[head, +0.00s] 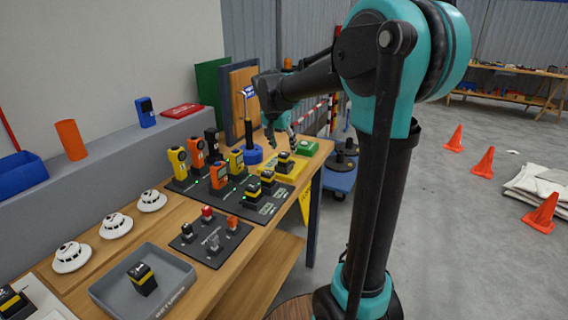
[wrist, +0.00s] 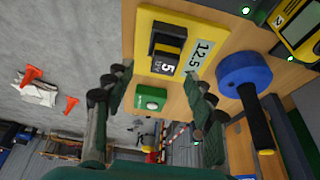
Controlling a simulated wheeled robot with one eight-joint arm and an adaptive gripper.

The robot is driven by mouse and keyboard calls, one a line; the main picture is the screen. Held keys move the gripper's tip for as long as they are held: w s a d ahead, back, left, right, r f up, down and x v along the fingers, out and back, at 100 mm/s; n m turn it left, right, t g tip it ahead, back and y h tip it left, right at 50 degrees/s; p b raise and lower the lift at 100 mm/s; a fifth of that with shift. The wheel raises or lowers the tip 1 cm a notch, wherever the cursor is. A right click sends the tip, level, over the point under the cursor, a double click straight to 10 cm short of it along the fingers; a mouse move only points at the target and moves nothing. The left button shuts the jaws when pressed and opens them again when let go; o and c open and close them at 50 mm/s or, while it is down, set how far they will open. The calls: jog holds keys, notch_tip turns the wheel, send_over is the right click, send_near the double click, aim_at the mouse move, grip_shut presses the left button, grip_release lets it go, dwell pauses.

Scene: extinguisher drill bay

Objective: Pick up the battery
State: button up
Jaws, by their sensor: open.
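A black battery with a yellow band (wrist: 167,48) sits on a yellow plate (wrist: 150,15) with a display in the wrist view. In the head view this battery (head: 285,161) is on the yellow plate (head: 268,168) near the far end of the bench. My gripper (wrist: 160,95) is open and empty, its two fingers apart below the battery in the wrist view. In the head view my gripper (head: 279,130) hangs above the bench near the plate. Similar batteries stand in the grey tray (head: 142,278) and on the dark charging board (head: 267,177).
A green block (wrist: 151,98) lies beside the plate, seen between my fingers. A blue round base with a black handle (wrist: 243,76) stands close on the right. Several yellow and orange handheld devices (head: 219,177) stand nearby. The floor at right holds orange cones (head: 483,162).

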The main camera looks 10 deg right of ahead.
aim_at(284, 154)
jog(key=shift+a+x, duration=0.15)
jog(key=shift+x, duration=1.2)
jog(key=shift+a+x, duration=0.15)
jog(key=shift+x, duration=1.2)
jog(key=shift+w, duration=0.15)
grip_shut()
